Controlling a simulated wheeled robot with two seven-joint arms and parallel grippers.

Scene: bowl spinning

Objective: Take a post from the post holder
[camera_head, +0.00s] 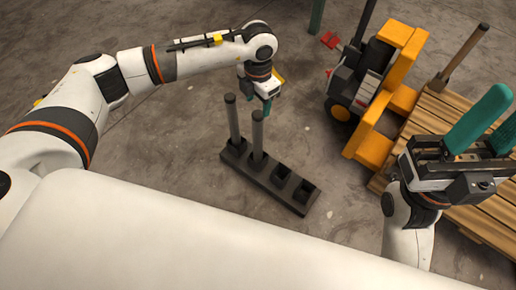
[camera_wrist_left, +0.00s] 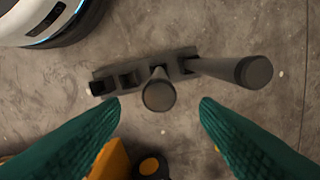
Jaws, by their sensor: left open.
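The dark post holder (camera_head: 262,187) lies on the floor. Two grey posts stand upright in its left half, an outer post (camera_head: 232,118) and an inner post (camera_head: 258,133); its two right sockets are empty. My left gripper (camera_head: 267,105) is open and empty, close to the post tops. In the left wrist view the inner post's top (camera_wrist_left: 159,95) shows roughly midway between the two teal fingers, with gaps on both sides. The outer post (camera_wrist_left: 250,72) is to its right. My right gripper (camera_head: 493,130) is open and empty at the right, with its teal fingers apart.
A yellow and black forklift (camera_head: 380,80) stands right of the holder. A wooden pallet (camera_head: 440,110) lies at the right, under my right arm in the picture. The concrete floor around the holder is clear.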

